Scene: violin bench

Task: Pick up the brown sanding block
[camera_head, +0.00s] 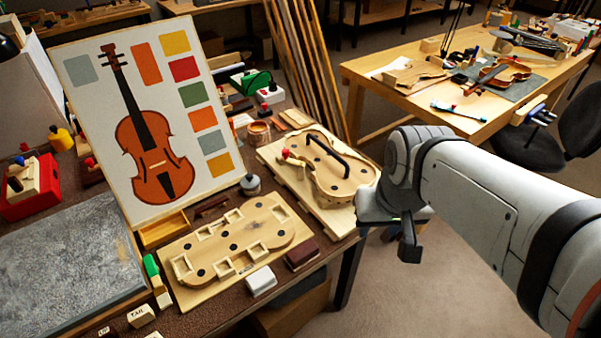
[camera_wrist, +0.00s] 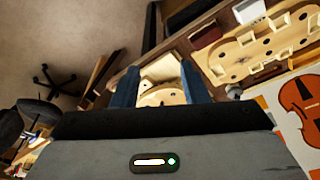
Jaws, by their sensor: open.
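The brown sanding block (camera_head: 302,254) appears to be the dark reddish-brown block lying at the bench's front edge, right of a white block (camera_head: 261,281). In the wrist view the brown block (camera_wrist: 205,38) is at the upper right, outside the fingers, with the white block (camera_wrist: 248,11) beyond it. My gripper (camera_head: 408,246) hangs to the right of the bench in the head view, apart from the block. In the wrist view my gripper (camera_wrist: 160,68) shows two blue fingers spread apart with nothing held between them.
A wooden template with pockets (camera_head: 235,240) lies behind the blocks. A violin-shaped plate on a board (camera_head: 345,180) lies at the bench's right end, near my arm. A violin picture board (camera_head: 205,135) stands behind. Open floor (camera_head: 430,300) lies right of the bench.

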